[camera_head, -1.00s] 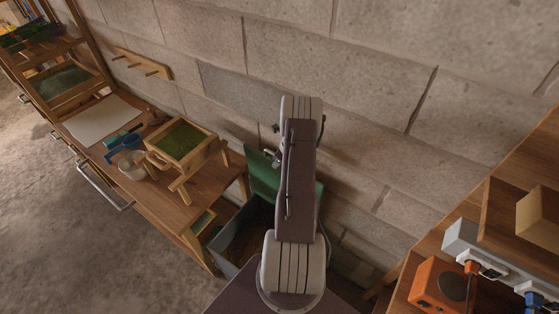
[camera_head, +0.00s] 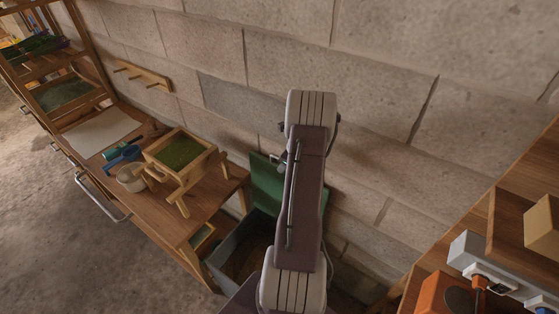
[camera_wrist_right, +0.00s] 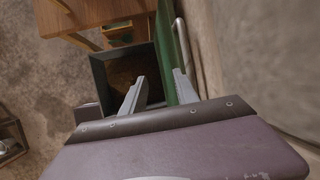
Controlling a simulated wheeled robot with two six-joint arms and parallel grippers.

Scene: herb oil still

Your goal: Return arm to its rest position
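One of my arms rises from the bottom centre of the head view, its links standing upright in front of the block wall. It hides whatever gripper is behind it. In the right wrist view my right gripper (camera_wrist_right: 159,78) has its two grey fingers apart with nothing between them. It points down over a dark open bin (camera_wrist_right: 98,70) with a green lid (camera_wrist_right: 166,60) raised against the wall. The bin (camera_head: 222,262) and green lid (camera_head: 266,182) also show in the head view, partly behind the arm. My left gripper is not in view.
A wooden bench (camera_head: 205,208) at left holds a wooden frame with green herbs (camera_head: 180,152), a pale pot (camera_head: 130,178) and a white sheet (camera_head: 100,132). A peg rail (camera_head: 143,75) is on the wall. At right, shelving carries a grey unit (camera_head: 492,268) and an orange box (camera_head: 440,296).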

